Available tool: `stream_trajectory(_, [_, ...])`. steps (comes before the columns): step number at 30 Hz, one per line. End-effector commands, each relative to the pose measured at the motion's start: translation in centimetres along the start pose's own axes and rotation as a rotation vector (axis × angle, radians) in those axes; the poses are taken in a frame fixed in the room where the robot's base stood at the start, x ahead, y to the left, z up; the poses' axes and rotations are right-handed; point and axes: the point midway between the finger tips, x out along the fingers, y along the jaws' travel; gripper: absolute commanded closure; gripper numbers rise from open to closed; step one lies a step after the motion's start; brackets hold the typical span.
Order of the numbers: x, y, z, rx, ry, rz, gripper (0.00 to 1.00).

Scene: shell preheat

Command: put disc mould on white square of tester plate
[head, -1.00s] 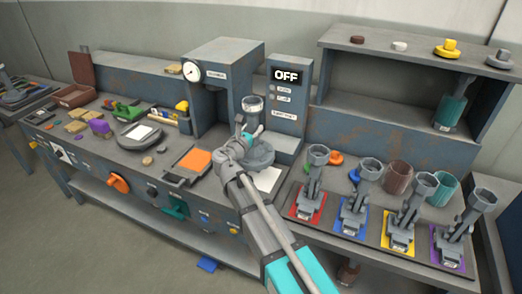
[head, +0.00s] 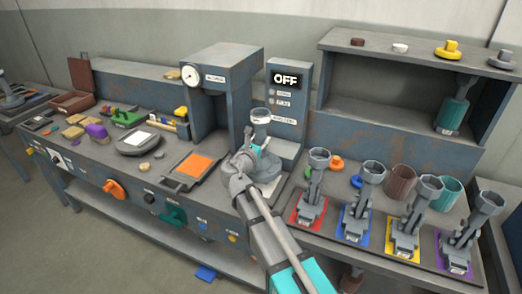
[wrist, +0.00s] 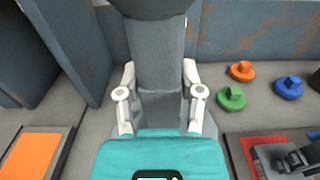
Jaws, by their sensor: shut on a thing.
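My gripper (head: 254,148) is shut on the grey disc mould (head: 261,117), which has an open cup-shaped top and shows upright. In the wrist view the white fingers (wrist: 160,90) close on the mould's grey upright (wrist: 157,55) from both sides. The mould is in front of the tester with the OFF display (head: 286,79). The white square (head: 271,187) of the tester plate shows partly beside my arm, close to the mould's lower part. My arm hides much of the square and the mould's base, so I cannot tell whether they touch.
The press (head: 222,82) stands left of the tester. An orange square plate (head: 195,165) lies to the left. On the right, several similar grey moulds stand on coloured squares, the nearest on red (head: 308,212). Orange (wrist: 241,71), green (wrist: 231,98) and blue (wrist: 288,87) knobbed discs lie nearby.

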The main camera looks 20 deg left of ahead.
Motion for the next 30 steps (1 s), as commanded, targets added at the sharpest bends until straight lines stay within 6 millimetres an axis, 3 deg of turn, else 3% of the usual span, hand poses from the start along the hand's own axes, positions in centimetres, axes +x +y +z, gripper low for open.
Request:
stream_trajectory(10, [0.1, -0.2, -3.0, -0.001, -0.001, 0.0, 1.0])
stream_trajectory(28, [0.0, -0.1, -3.5, -0.001, -0.001, 0.001, 1.0])
stream_trajectory(29, [0.0, -0.1, -3.6, 0.0, 0.0, 0.001, 0.49])
stream_trajectory(30, [0.0, -0.1, -3.5, 0.0, 0.0, 0.001, 0.42])
